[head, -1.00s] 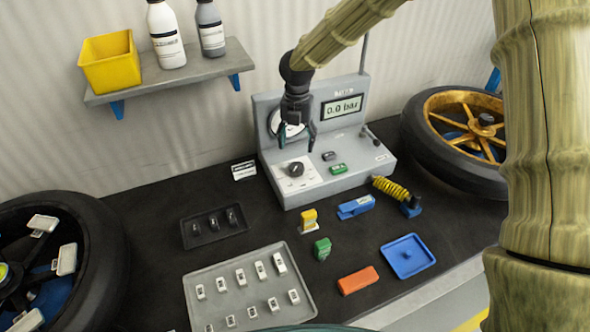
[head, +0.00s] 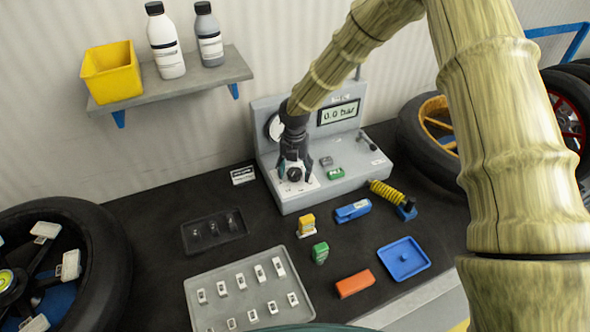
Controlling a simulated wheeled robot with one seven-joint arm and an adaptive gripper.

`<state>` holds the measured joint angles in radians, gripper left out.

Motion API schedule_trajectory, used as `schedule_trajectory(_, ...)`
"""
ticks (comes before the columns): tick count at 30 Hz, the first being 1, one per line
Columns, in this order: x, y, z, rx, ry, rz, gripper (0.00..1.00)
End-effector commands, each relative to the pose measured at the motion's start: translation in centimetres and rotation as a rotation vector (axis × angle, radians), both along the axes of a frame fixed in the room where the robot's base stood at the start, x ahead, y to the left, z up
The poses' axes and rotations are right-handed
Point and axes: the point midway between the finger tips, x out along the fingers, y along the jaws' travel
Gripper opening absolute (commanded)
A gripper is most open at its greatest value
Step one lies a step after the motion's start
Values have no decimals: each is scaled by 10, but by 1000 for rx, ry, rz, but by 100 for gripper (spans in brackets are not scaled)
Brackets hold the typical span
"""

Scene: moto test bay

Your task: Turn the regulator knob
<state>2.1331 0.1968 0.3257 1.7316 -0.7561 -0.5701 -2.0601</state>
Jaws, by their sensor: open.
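The regulator knob (head: 295,174) is a small black round knob on a white plate (head: 311,184) at the front left of the grey test unit (head: 330,190). My gripper (head: 294,178) points down at the knob, with its fingers spread on either side of it. The fingers are open; I cannot tell whether they touch the knob. The unit's display (head: 338,113) reads 0.0 bar.
A black button and a green button (head: 335,173) sit right of the knob. On the dark bench stand a yellow piece (head: 306,225), a blue tool (head: 352,211), a green piece (head: 320,252), a blue tray (head: 417,269) and a grey tray (head: 202,321). Wheels flank the bench.

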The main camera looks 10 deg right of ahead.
Motion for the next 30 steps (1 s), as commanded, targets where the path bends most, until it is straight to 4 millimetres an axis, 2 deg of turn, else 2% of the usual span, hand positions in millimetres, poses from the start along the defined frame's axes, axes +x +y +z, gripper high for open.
schedule_trajectory(12,0,0,-7,1,0,0,63)
schedule_trajectory(14,0,0,-7,1,0,0,56)
schedule_trajectory(20,0,0,-7,1,0,0,20)
schedule_trajectory(30,0,0,-7,0,0,-30,18)
